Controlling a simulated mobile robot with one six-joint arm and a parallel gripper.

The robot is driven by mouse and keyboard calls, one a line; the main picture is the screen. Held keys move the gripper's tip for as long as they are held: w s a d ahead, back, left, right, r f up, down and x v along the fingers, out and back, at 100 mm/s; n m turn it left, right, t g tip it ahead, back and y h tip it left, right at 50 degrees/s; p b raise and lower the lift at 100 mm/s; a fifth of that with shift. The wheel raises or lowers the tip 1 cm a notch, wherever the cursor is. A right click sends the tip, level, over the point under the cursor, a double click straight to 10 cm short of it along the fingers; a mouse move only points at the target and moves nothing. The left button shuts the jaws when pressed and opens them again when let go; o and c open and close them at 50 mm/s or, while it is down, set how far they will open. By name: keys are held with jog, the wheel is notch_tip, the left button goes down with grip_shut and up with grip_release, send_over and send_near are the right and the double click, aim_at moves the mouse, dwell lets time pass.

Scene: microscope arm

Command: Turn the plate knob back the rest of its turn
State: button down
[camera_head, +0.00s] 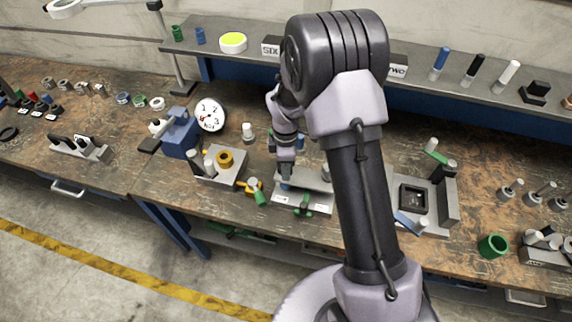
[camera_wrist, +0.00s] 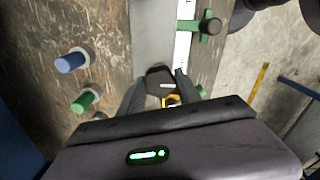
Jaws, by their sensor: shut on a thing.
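My gripper (camera_wrist: 163,88) points down at a grey plate fixture (camera_wrist: 152,35). Its two fingers are shut on a dark knob (camera_wrist: 160,76) at the near end of the plate, probably the plate knob. The fingers hide much of it, so its turn angle cannot be told. In the head view my gripper (camera_head: 285,178) is at the left end of the same plate fixture (camera_head: 318,204), which has a white label strip along its front. A green cross-shaped handle with a dark end (camera_wrist: 207,26) stands at the plate's edge; it also shows in the head view (camera_head: 304,203).
A blue-tipped peg (camera_wrist: 72,62) and a green-tipped peg (camera_wrist: 84,100) stand beside the plate. In the head view, a grey block with a yellow ring (camera_head: 226,158) is left of my gripper, and a dial (camera_head: 211,114) stands behind it. My arm hides part of the bench.

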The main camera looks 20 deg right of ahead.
jog(key=shift+s+f, duration=0.15)
jog(key=c, duration=0.8)
grip_release()
jog(key=shift+a, duration=0.1)
jog(key=shift+c, duration=0.2)
notch_tip(320, 180, up, 18)
jog(key=p, duration=0.3)
jog(key=shift+f, duration=0.2)
